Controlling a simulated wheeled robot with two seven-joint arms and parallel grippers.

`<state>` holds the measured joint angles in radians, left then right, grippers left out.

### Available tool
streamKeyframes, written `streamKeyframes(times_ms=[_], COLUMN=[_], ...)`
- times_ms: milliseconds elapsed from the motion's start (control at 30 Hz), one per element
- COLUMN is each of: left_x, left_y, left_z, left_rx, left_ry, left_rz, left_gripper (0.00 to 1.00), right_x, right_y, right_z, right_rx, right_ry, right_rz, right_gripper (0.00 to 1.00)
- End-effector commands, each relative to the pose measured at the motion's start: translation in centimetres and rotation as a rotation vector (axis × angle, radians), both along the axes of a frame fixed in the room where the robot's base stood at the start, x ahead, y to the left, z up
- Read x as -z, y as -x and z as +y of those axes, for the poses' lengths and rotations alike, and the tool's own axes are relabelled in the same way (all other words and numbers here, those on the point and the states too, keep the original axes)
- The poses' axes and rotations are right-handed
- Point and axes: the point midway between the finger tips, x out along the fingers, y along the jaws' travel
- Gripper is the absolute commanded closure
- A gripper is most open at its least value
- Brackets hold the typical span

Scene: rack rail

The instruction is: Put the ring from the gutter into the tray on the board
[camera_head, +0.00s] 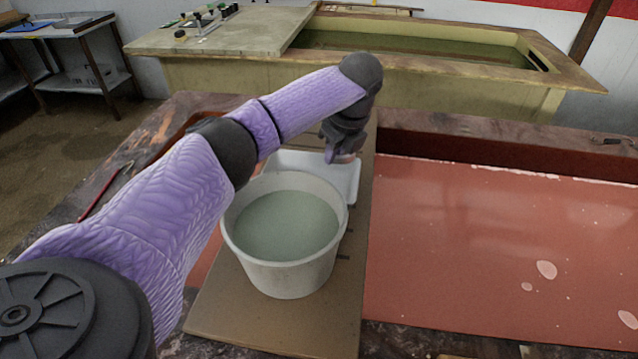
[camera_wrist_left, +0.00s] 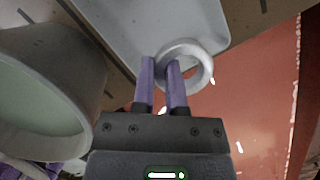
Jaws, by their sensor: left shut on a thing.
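My left gripper (camera_wrist_left: 160,68) is shut on a pale grey-white ring (camera_wrist_left: 204,62). One side of the ring's band is between the two purple fingers, as the left wrist view shows. The ring overlaps the near right edge of the white tray (camera_wrist_left: 135,22) in that view; I cannot tell its height above it. In the head view my left gripper (camera_head: 343,157) is over the right part of the tray (camera_head: 300,160), and the ring is mostly hidden there. The tray sits on the brown board (camera_head: 235,315), behind the bucket. My right gripper is not in view.
A white bucket (camera_head: 285,275) of greenish liquid stands on the board in front of the tray, under my left arm. It also shows in the left wrist view (camera_wrist_left: 85,60). To the right is a wide red basin (camera_head: 480,250). A raised dark wall (camera_head: 500,150) runs behind it.

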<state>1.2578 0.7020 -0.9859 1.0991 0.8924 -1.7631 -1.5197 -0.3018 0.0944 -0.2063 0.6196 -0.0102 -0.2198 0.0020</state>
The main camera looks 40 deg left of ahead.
Motion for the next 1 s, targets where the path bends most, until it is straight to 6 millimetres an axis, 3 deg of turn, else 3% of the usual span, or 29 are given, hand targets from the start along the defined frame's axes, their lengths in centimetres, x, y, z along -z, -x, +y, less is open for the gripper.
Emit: streamKeyframes(times_ms=[200,300,1000], left_x=[6.3,8.2,10.2], left_y=[0.1,0.1,0.2], left_z=[0.0,0.0,-0.1], left_rx=[-0.002,-0.001,0.0], left_ry=[-0.001,-0.001,0.001], left_rz=[0.006,0.004,0.01], left_gripper=[1.0,1.0,1.0], right_x=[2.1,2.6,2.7], right_y=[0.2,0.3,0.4], right_z=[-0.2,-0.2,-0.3], right_rx=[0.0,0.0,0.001], right_ry=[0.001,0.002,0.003], right_rz=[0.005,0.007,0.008], right_gripper=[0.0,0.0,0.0])
